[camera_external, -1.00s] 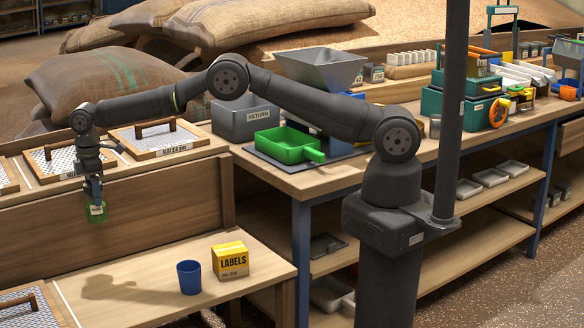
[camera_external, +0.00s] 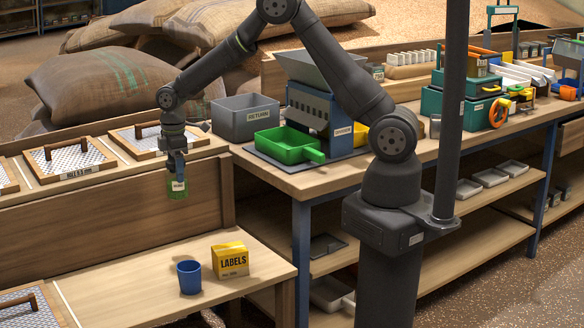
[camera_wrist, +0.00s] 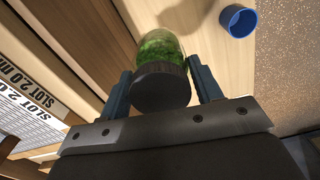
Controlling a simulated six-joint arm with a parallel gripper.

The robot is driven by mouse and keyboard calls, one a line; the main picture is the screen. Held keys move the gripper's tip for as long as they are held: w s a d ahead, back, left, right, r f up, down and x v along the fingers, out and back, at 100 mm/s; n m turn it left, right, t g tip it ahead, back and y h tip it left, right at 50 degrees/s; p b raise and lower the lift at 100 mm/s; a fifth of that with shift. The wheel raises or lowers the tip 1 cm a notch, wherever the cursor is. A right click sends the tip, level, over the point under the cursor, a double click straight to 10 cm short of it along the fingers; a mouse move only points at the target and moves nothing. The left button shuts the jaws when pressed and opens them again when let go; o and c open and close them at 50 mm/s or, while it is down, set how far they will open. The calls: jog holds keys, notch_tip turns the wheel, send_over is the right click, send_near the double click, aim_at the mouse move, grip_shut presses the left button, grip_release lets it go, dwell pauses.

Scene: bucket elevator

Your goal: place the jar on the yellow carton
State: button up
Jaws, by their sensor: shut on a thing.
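The jar (camera_external: 176,186) is see-through with green contents and a dark lid. My gripper (camera_external: 177,172) is shut on it and holds it in the air, above and to the left of the yellow carton. In the wrist view the jar (camera_wrist: 159,72) sits between the two fingers of my gripper (camera_wrist: 160,88), its lid toward the camera. The yellow carton (camera_external: 230,260), marked LABELS, stands on the low wooden bench, its top bare. The carton does not show in the wrist view.
A blue cup (camera_external: 189,277) stands just left of the carton; it also shows in the wrist view (camera_wrist: 239,21). A wooden panel (camera_external: 120,215) rises behind the bench (camera_external: 130,290). Framed screens (camera_external: 68,163) lie above it.

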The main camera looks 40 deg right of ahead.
jog(key=s+d, duration=1.3)
jog(key=d, duration=0.5)
jog(key=shift+m, duration=0.4)
jog(key=shift+s+a+f, duration=0.45)
jog(key=shift+a+f, duration=1.4)
jog(key=shift+f, duration=0.05)
jog(key=shift+s+a+f, duration=0.5)
jog(key=shift+a+f, duration=1.3)
jog(key=shift+f, duration=0.05)
jog(key=shift+s+a+f, duration=0.45)
jog(key=shift+a+f, duration=1.4)
jog(key=shift+f, duration=0.05)
jog(key=shift+f, duration=0.15)
jog(key=o, duration=1.2)
notch_tip(320, 180, up, 12)
jog(key=shift+r, duration=0.15)
